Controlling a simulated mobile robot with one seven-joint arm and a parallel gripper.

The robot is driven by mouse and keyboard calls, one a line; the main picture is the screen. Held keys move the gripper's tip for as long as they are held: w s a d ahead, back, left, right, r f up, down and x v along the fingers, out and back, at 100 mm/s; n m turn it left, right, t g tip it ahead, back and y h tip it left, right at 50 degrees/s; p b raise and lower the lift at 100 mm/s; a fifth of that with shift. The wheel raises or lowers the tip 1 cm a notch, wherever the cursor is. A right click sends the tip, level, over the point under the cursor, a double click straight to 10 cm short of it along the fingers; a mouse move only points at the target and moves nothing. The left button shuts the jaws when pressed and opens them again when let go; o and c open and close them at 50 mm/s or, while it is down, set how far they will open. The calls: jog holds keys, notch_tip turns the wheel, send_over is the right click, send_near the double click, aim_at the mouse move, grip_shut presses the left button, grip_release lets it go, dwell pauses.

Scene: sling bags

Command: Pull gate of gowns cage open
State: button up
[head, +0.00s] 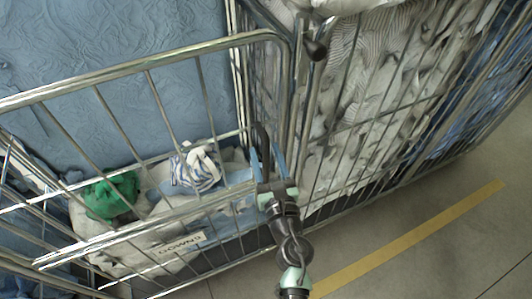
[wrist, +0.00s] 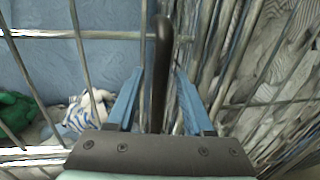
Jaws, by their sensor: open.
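The gowns cage is a metal wire cage with a white label (head: 179,244) reading as GOWNS, seen upside down, low on its front. Its gate (head: 150,70) is a barred metal panel with a thick top rail, standing across the front. A dark upright handle (head: 262,136) is at the gate's right end. My gripper (head: 266,156) is at this handle with its blue fingers apart. In the wrist view the handle (wrist: 161,50) stands between the two open fingers, with gaps visible on both sides. Whether the fingertips reach past it is unclear.
Inside the cage lie a green cloth (head: 112,195), a striped cloth (head: 196,168) and pale fabric. A neighbouring cage (head: 350,125) full of striped white laundry stands close on the right. A dark knob (head: 315,50) is above the handle. Floor with a yellow line (head: 410,238) is clear at lower right.

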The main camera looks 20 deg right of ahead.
jog(key=shift+c, duration=0.2)
grip_shut()
dwell(1.3)
